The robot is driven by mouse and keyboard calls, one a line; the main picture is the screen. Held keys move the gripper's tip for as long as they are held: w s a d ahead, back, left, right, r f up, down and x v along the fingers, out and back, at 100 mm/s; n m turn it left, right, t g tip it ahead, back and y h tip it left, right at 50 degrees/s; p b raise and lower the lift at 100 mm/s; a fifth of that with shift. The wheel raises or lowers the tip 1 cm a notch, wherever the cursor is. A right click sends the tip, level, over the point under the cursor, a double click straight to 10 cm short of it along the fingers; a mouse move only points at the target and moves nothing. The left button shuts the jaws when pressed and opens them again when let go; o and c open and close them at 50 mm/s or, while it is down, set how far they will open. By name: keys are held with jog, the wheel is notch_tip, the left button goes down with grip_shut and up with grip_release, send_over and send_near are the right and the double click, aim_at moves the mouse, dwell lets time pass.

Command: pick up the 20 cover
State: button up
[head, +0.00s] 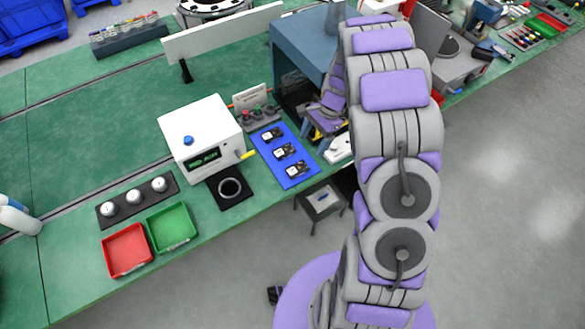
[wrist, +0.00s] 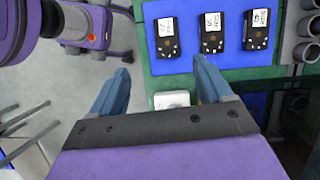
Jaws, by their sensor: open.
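My gripper (wrist: 163,72) is open and empty, its two blue fingers apart. A small white item (wrist: 172,99) shows between the fingers, near the bench edge; whether it is touched cannot be told. It also shows in the head view (head: 340,149). Three black devices with white labels lie on a blue mat beyond the fingertips: left (wrist: 166,37), middle (wrist: 212,34) and right (wrist: 258,29). Their small print is too blurred to read surely. Three white round pieces (head: 134,197) stand on a dark holder at the left. I cannot tell which thing is the 20 cover.
The blue mat (head: 266,154) lies on the green bench beside a white box with a display (head: 200,135). Red (head: 127,250) and green (head: 171,227) trays stand near the front edge. A stool (head: 320,200) is below the bench. Grey floor at right is clear.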

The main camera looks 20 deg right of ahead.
jog(key=d+f, duration=0.2)
jog(key=d, duration=0.1)
send_near(297, 168)
jog(key=shift+s+a+f+m+b, duration=0.3)
jog(key=shift+f+b, duration=0.1)
jog(key=shift+f, duration=0.15)
jog(key=shift+x, duration=1)
jog(key=shift+d+f+b, duration=0.4)
jog(key=shift+d+f, duration=0.45)
jog(key=shift+d, duration=0.15)
jog(key=a+f, duration=0.1)
jog(key=a, duration=0.1)
jog(key=a+f, duration=0.1)
jog(key=f, duration=0.1)
jog(key=shift+s+a+b, duration=0.1)
jog(key=shift+a+b, duration=0.25)
jog(key=shift+a, duration=0.25)
jog(key=shift+d, duration=1.1)
jog(key=c, duration=0.6)
jog(key=shift+a, duration=0.2)
jog(key=c, duration=0.3)
jog(key=shift+a, duration=0.55)
jog(key=shift+c, duration=1.2)
